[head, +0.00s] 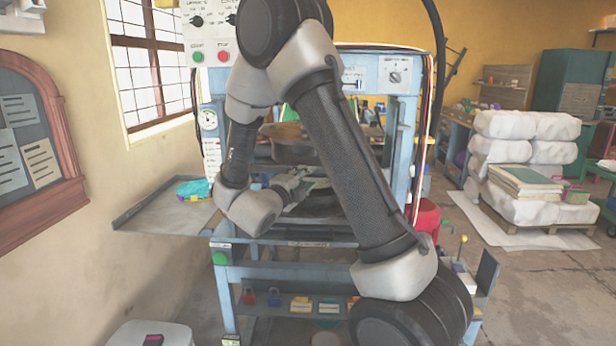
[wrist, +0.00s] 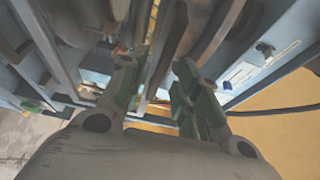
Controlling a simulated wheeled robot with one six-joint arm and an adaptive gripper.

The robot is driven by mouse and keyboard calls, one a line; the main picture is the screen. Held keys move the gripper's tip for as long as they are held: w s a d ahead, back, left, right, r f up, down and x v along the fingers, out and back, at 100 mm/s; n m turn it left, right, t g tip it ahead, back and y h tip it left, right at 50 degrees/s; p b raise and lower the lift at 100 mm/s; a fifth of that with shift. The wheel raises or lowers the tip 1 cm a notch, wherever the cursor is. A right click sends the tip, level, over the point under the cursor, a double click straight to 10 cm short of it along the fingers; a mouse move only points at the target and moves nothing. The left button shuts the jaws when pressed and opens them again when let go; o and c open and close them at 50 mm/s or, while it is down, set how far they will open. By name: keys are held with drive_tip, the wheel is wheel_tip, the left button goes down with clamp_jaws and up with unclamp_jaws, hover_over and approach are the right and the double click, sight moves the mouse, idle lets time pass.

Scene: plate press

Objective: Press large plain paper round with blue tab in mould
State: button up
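The blue press frame (head: 404,140) stands ahead, with my arm across the front of it. My gripper (head: 305,182) is inside the press opening, between a dark round upper block (head: 290,150) and the lower plate (head: 300,212). In the wrist view my gripper (wrist: 160,75) has its two green-lined fingers apart, with no paper seen between them. I cannot make out a paper round or a blue tab. My arm hides much of the lower mould area.
Green (head: 198,57) and red (head: 223,57) buttons are on the upper panel. A lower shelf (head: 260,308) holds padlocks and small boxes. A red bin (head: 427,218) stands at the right.

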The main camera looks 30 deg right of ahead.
drive_tip(key=shift+x, duration=1.45)
clamp_jaws()
drive_tip(key=shift+r, duration=0.1)
wheel_tip(320, 180, up, 18)
drive_tip(key=shift+r, duration=0.15)
unclamp_jaws()
